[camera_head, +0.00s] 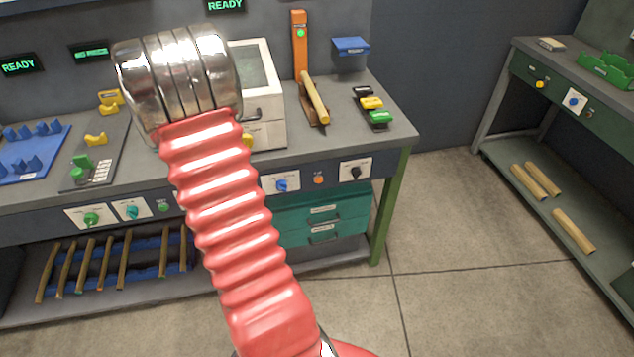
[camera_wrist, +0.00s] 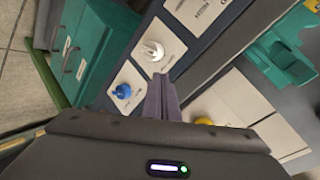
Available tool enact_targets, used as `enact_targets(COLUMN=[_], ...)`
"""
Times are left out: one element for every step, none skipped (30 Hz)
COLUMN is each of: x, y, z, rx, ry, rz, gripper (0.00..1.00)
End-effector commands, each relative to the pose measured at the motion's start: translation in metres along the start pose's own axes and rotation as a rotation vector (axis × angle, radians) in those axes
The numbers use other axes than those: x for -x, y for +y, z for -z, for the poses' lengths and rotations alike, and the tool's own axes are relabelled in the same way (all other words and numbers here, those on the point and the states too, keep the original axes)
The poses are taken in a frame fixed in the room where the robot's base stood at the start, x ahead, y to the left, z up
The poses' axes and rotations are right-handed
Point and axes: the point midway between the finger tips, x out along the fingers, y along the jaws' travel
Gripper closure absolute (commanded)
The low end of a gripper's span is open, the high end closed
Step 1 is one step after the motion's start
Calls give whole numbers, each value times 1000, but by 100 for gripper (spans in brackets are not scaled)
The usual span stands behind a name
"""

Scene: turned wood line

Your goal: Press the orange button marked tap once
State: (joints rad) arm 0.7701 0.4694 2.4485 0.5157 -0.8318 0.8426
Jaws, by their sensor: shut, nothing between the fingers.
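A small orange button (camera_head: 318,180) sits on the bench's front panel, between a blue knob and a black knob. Its marking is too small to read. My gripper (camera_wrist: 165,78) shows in the wrist view with its fingers together and nothing between them. It points at the panel, close to a plate with a blue knob (camera_wrist: 122,91) and a plate with a pale knob (camera_wrist: 152,50). I cannot make out the orange button in the wrist view. In the head view my gripper is hidden behind my red arm and metal wrist.
Teal drawers (camera_head: 320,219) stand under the panel. On the bench are a white box-like machine (camera_head: 262,85), an orange post (camera_head: 299,40) and colored blocks (camera_head: 373,103). Another bench (camera_head: 505,75) stands right. The floor between the benches is clear.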

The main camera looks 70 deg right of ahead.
Motion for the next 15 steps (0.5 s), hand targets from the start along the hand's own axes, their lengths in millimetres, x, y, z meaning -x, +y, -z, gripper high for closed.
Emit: enact_targets(x=[-9, -12, -17, -20, -22, -25, -27, -28, -30, -30, -30, -30, -30, -29, -27], y=[18, 27, 39, 47, 56, 68, 76, 85, 97, 106, 114, 126, 136, 144, 156], z=[12, 19, 29, 36, 43, 52, 59, 66, 74, 81, 88, 96, 102, 108, 116], rx=[-30, -47, -71, -87, -103, -122, -136, -149, -166, -177, -189, -201, -212, -220, -231], ry=[45, 72, 108, 135, 162, 198, 224, 251, 286, 313, 340, 374, 401, 428, 463], rz=[-18, -23, -30, -35, -38, -44, -47, -49, -53, -56, -58, -60, -63, -63, -65], gripper=[100, 100, 100, 100, 100, 100, 100, 100, 100, 100, 100, 100, 100, 100, 100])
